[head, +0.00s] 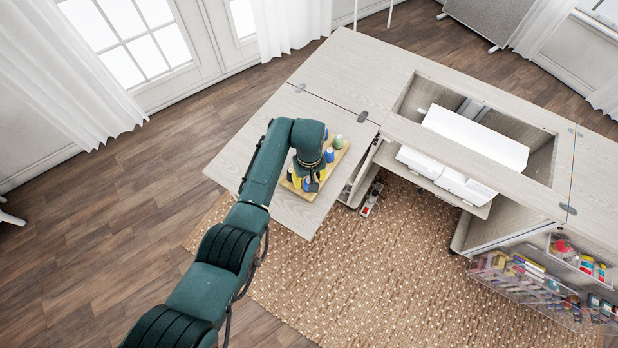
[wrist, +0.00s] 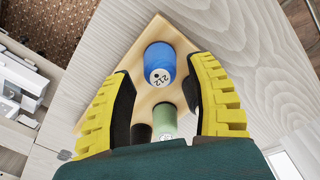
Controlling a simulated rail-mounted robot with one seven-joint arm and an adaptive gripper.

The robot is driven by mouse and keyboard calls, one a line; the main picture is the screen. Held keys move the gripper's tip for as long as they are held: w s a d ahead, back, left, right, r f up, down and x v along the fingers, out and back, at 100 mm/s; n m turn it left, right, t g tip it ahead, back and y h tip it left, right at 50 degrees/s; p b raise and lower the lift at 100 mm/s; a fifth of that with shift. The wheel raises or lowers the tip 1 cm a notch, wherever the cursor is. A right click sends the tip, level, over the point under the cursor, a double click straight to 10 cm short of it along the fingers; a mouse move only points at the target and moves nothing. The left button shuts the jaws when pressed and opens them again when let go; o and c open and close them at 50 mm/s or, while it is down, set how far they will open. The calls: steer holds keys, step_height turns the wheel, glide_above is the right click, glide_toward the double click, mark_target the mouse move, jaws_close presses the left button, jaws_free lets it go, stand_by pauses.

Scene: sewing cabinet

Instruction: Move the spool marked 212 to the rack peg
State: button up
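The blue spool (wrist: 159,62) has a white end marked 212 and stands on a tan wooden board (wrist: 163,30) in the wrist view. A green spool (wrist: 165,120) and a dark, partly hidden spool (wrist: 141,132) are nearer the gripper's palm. My gripper (wrist: 161,72) is open. Its yellow-ridged fingers lie to the left and right of the blue spool, with gaps on both sides. In the head view, my gripper (head: 313,182) is over the board, near the blue spool (head: 329,155) and green spool (head: 338,142). I cannot make out a free peg.
The board lies on the pale cabinet leaf (head: 250,150), which has bare surface around it. To the right is an open cabinet well with a white machine-like block (head: 475,138). Clear bins (head: 530,285) of coloured supplies hang at lower right.

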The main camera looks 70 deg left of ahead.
step_height(320, 180, up, 12)
stand_by(0.6)
stand_by(0.5)
